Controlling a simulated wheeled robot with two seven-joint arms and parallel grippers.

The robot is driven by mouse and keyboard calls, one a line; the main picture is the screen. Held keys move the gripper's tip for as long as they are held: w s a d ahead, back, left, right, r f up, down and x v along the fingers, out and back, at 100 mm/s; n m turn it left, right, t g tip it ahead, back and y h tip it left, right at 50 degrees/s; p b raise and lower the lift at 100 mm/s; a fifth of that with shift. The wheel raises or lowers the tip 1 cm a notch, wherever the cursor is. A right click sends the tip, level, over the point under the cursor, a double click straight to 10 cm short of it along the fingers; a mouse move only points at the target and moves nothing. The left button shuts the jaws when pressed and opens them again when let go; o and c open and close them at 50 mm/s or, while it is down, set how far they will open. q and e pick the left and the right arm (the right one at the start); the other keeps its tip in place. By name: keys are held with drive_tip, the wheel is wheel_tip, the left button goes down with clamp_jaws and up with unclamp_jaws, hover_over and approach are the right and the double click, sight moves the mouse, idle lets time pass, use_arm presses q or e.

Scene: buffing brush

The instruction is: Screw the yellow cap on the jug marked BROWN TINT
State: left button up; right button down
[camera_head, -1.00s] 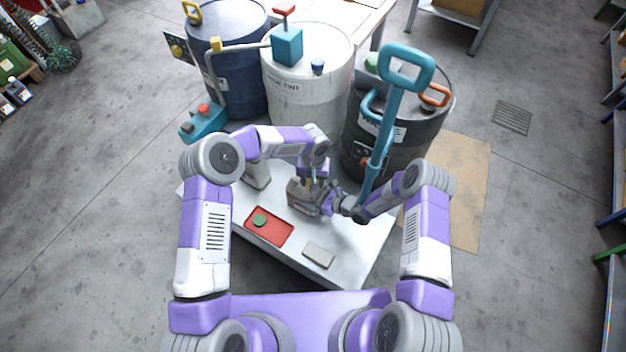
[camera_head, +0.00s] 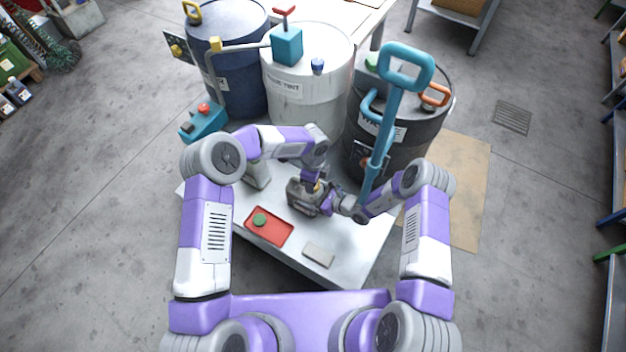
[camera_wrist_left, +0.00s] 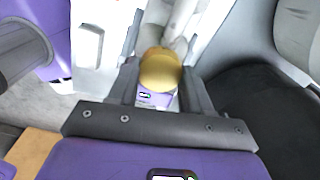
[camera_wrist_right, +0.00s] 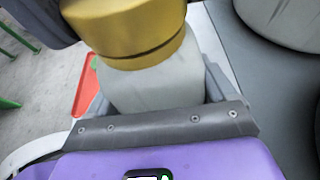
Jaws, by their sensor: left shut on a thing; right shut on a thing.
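The yellow cap (camera_wrist_left: 160,72) sits between the fingers of my left gripper (camera_head: 313,187), which is shut on it. In the right wrist view the cap (camera_wrist_right: 128,25) is right at the top of the pale grey jug (camera_wrist_right: 155,85), upright and lined up with it; I cannot tell how far it is on the thread. My right gripper (camera_head: 328,205) is shut on the jug, coming from the right. In the head view the jug (camera_head: 296,194) stands on the white table, partly hidden by both grippers. Its label cannot be read.
A red tray (camera_head: 279,239) with a green cap (camera_head: 260,220) lies at the table front, beside a grey block (camera_head: 319,255). A second pale container (camera_head: 258,176) stands behind my left arm. Large drums, a white one (camera_head: 300,110) among them, and a teal pump handle (camera_head: 385,130) stand behind.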

use_arm(q)
drive_tip(key=o, duration=1.3)
drive_tip(key=shift+c, duration=0.2)
wheel_tip(320, 180, up, 12)
use_arm(e)
unclamp_jaws()
use_arm(q)
drive_tip(key=shift+r+p, duration=0.9)
drive_tip(key=shift+r, duration=0.05)
use_arm(e)
drive_tip(key=v, duration=0.7)
drive_tip(key=shift+s+d, duration=0.2)
drive_tip(key=shift+d, duration=0.05)
drive_tip(key=shift+r, duration=0.1)
